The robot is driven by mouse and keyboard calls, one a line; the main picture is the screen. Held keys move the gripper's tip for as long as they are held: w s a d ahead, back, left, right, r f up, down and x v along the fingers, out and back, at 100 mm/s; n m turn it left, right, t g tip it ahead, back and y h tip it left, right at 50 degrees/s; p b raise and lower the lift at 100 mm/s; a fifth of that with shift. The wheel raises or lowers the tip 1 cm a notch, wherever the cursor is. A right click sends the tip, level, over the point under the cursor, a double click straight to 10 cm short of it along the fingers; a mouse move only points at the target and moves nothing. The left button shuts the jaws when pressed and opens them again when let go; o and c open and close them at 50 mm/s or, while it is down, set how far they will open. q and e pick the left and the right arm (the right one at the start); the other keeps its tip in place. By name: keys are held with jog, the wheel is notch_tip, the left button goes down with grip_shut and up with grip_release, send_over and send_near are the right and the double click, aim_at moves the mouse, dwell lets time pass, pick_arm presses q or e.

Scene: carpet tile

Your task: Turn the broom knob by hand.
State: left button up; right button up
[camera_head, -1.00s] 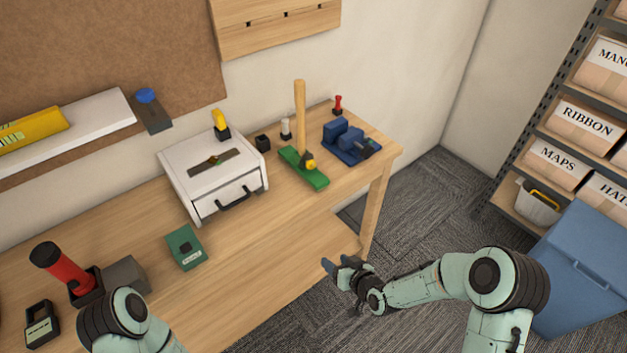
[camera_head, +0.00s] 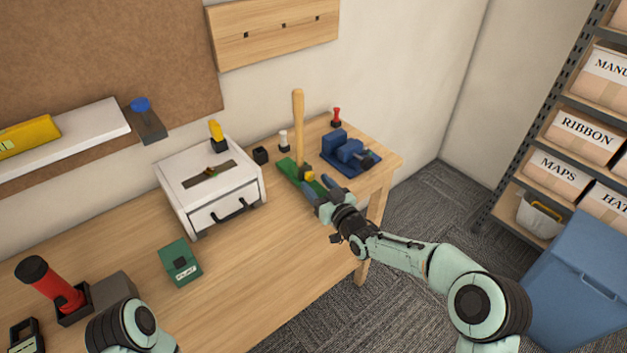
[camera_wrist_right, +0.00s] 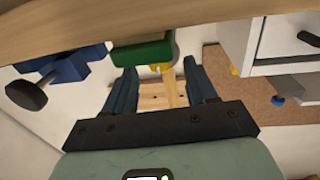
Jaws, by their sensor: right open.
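The broom stands upright on the workbench, with a tan wooden handle (camera_head: 298,125) and a green base (camera_head: 287,165). A small yellow knob (camera_head: 309,174) sits low beside the handle. My right gripper (camera_head: 318,186) is open at the front end of the green base, close to the knob, and hides part of the base. In the right wrist view the green base (camera_wrist_right: 143,51), the yellow knob (camera_wrist_right: 161,67) and the handle appear between or just beyond the two spread fingers (camera_wrist_right: 160,84). I cannot tell whether a finger touches anything. My left gripper is out of view.
A blue vise-like device (camera_head: 346,150) stands just right of the broom. A white drawer box (camera_head: 208,185) is to its left. A green box (camera_head: 180,263) lies nearer. A blue bin (camera_head: 580,285) and shelving stand right. The bench front between is clear.

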aim_at(308, 175)
jog(key=shift+x, duration=1.25)
jog(key=c, duration=1)
jog(key=shift+d+f+m+b, duration=0.15)
jog(key=shift+m+b, duration=0.5)
jog(key=shift+m, duration=0.45)
jog(key=shift+c, duration=0.2)
jog(key=shift+m+g, duration=0.3)
jog(key=shift+m, duration=0.7)
jog(key=o, duration=1)
jog(key=shift+o, duration=0.2)
